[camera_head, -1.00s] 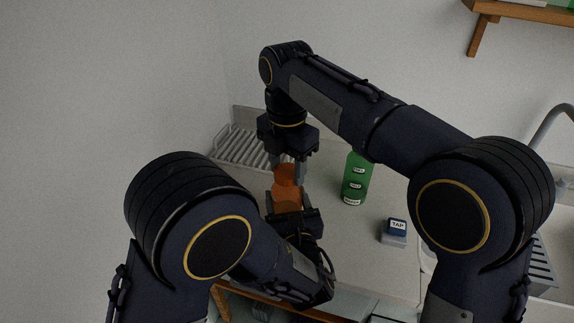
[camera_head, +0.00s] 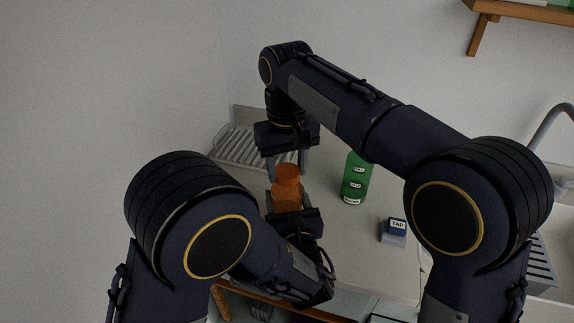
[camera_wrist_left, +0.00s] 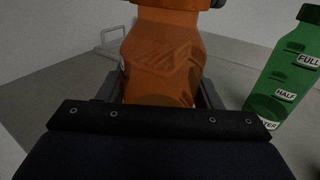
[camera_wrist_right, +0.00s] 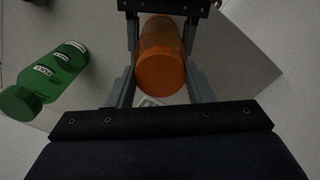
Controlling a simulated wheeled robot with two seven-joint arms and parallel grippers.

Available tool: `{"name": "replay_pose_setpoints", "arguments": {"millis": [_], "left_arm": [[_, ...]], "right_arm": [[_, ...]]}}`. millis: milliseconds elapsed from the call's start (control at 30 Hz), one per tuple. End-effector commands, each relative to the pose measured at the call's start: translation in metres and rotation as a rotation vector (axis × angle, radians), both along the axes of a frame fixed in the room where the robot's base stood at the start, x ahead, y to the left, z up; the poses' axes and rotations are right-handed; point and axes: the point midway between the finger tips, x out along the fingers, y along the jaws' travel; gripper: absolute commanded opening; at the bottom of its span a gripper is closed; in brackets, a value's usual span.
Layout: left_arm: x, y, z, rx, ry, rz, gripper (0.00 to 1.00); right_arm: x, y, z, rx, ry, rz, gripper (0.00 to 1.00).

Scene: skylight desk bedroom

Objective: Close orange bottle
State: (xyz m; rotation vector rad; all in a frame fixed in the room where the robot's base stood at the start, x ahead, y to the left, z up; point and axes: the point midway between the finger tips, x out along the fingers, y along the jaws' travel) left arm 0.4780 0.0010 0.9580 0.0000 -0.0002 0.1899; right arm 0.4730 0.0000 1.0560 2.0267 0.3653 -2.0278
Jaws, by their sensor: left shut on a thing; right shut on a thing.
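The orange bottle (camera_head: 287,198) stands upright on the counter, with its orange cap (camera_head: 287,171) on top. My left gripper (camera_head: 286,202) is shut on the bottle's body from the near side. The left wrist view shows the body (camera_wrist_left: 160,65) between its two fingers. My right gripper (camera_head: 288,168) points down from above and is shut on the cap. The right wrist view shows the cap (camera_wrist_right: 160,74) between its fingers. I cannot tell whether the cap is fully tight.
A green bottle (camera_head: 353,180) with level labels stands just right of the orange bottle. A ribbed grey rack (camera_head: 240,145) lies behind on the left by the wall.

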Motion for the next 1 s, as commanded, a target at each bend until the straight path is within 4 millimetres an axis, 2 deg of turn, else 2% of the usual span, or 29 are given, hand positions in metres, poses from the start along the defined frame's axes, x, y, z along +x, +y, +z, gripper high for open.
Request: {"name": "replay_pose_setpoints", "arguments": {"millis": [200, 367, 500, 533, 700, 1000], "left_arm": [[-0.0002, -0.0001, 0.0002, 0.0, -0.001, 0.0, 0.0], [-0.0002, -0.0001, 0.0002, 0.0, -0.001, 0.0, 0.0], [-0.0002, -0.0001, 0.0002, 0.0, -0.001, 0.0, 0.0], [-0.0003, -0.0002, 0.0002, 0.0, -0.001, 0.0, 0.0], [-0.0002, -0.0001, 0.0002, 0.0, -0.001, 0.0, 0.0], [-0.0001, -0.0001, 0.0002, 0.0, 0.0, 0.0, 0.0]], "right_arm": [[0.0002, 0.0004, -0.0005, -0.001, -0.002, -0.581, 0.19], [0.0004, 0.0, -0.0007, 0.0, -0.002, -0.902, 0.19], [0.0005, -0.0003, -0.0007, 0.0, -0.001, -0.899, 0.19], [0.0005, -0.0002, -0.0007, 0.0, -0.001, -0.899, 0.48], [0.0004, -0.0003, -0.0006, 0.0, -0.001, -0.897, 0.68], [0.0004, 0.0, 0.0028, 0.001, -0.001, -0.896, 0.68]]}}
